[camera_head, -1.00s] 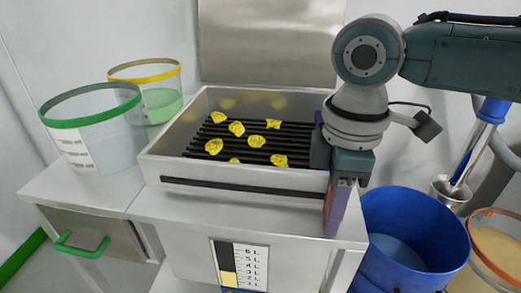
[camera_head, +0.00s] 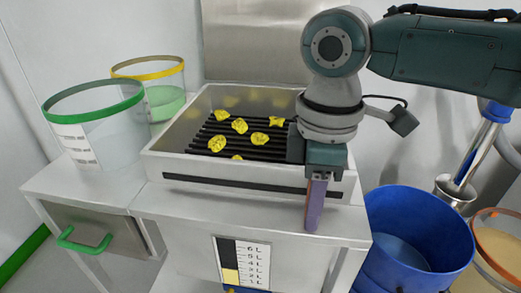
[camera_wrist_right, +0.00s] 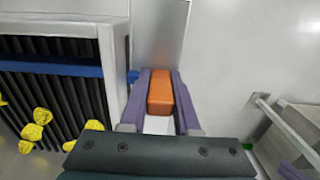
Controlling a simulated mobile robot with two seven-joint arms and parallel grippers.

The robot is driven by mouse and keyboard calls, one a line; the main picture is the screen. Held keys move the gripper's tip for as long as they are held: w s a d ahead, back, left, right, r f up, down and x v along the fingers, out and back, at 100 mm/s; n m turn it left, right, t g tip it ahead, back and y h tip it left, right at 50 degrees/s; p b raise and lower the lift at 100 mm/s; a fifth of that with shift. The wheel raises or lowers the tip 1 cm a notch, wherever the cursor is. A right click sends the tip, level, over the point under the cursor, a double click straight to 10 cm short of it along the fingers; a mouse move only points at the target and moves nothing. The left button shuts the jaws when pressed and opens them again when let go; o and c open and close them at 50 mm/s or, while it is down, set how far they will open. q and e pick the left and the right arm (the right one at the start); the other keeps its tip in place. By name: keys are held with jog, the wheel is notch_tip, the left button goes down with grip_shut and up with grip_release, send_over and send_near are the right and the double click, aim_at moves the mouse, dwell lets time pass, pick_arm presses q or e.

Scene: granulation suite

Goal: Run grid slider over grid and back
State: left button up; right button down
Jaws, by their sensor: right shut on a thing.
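The grid (camera_head: 262,152) is a set of dark bars inside a pale metal box, with several yellow lumps (camera_head: 259,139) on it. In the right wrist view the grid slider shows as a blue bar (camera_wrist_right: 50,68) across the grid (camera_wrist_right: 68,100), with an orange handle (camera_wrist_right: 160,92) outside the box wall. My right gripper (camera_head: 316,205) is at the box's front side, right of its middle. Its purple fingers are shut on the orange handle, one on each side, as the right wrist view (camera_wrist_right: 160,74) shows.
A green-rimmed clear tub (camera_head: 95,125) and a yellow-rimmed tub (camera_head: 160,100) stand left of the box. A blue bin (camera_head: 415,230) and an orange-rimmed container (camera_head: 497,250) stand at right. A level scale (camera_head: 243,262) is on the front. The bench strip before the box is clear.

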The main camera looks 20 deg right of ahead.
aim_at(236, 211)
jog(key=shift+w+a+b, duration=0.15)
jog(key=shift+w+a, duration=0.2)
jog(key=shift+a, duration=0.2)
jog(key=shift+w+a+b, duration=0.15)
jog(key=shift+w+a, duration=0.2)
jog(key=shift+a, duration=0.2)
jog(key=shift+w+a+b, duration=0.3)
jog(key=shift+w+a, duration=0.1)
jog(key=shift+a, duration=0.2)
jog(key=shift+w+a+b, duration=0.3)
jog(key=shift+w+a, duration=0.05)
jog(key=shift+a, duration=0.25)
jog(key=shift+w+a+b, duration=0.4)
jog(key=shift+a+b, duration=0.05)
jog(key=shift+a, duration=0.2)
jog(key=shift+w+a+b, duration=0.35)
jog(key=shift+a+b, duration=0.1)
jog(key=shift+a, duration=0.2)
jog(key=shift+w+a+f+b, duration=0.15)
jog(key=shift+w+a+b, duration=0.25)
jog(key=shift+a+b, duration=0.25)
jog(key=shift+w+a+b, duration=0.3)
jog(key=shift+a+b, duration=0.05)
jog(key=shift+a, duration=0.05)
jog(key=shift+r, duration=0.2)
